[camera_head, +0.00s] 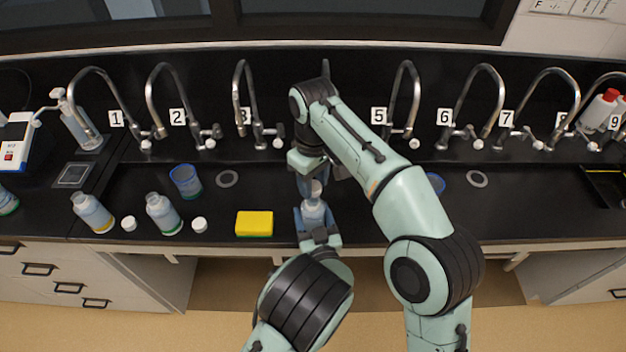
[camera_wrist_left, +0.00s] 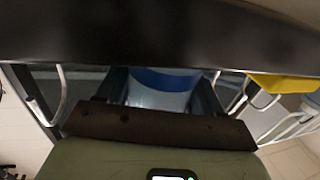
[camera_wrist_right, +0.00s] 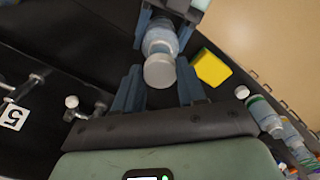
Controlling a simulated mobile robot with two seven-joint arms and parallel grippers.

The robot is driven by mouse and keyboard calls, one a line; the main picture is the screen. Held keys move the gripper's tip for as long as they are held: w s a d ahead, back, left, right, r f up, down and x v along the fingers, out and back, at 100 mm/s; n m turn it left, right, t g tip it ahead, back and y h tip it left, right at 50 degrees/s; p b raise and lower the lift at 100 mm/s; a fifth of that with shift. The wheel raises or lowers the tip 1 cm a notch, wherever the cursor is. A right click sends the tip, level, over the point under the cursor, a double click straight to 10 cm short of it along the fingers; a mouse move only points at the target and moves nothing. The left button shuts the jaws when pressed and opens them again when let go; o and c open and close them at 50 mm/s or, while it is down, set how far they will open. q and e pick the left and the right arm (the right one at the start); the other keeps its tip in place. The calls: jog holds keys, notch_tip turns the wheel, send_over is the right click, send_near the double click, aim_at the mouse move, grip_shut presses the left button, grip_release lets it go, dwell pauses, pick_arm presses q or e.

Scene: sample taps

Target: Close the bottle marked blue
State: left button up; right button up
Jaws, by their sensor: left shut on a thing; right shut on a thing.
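The bottle marked blue (camera_head: 313,213) is upright near the counter's front edge; its blue band (camera_wrist_left: 165,80) shows in the left wrist view. My left gripper (camera_head: 318,232) is shut on its body from the front. A white cap (camera_wrist_right: 160,70) is in line with the bottle's top in the right wrist view. My right gripper (camera_wrist_right: 158,88) comes from above and is shut on the cap. The cap hides the bottle's mouth, so I cannot tell whether it is seated or threaded.
A yellow sponge (camera_head: 254,223) lies left of the bottle. Further left stand a green-banded bottle (camera_head: 163,214) and a yellow-banded bottle (camera_head: 93,212), with loose white caps (camera_head: 199,224) beside them. A blue beaker (camera_head: 185,180) is behind. The counter right of my arms is mostly clear.

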aim_at(313, 214)
jog(key=shift+f, duration=0.35)
jog(key=shift+f, duration=0.1)
jog(key=shift+f, duration=0.8)
jog(key=shift+f, duration=0.45)
dwell(0.3)
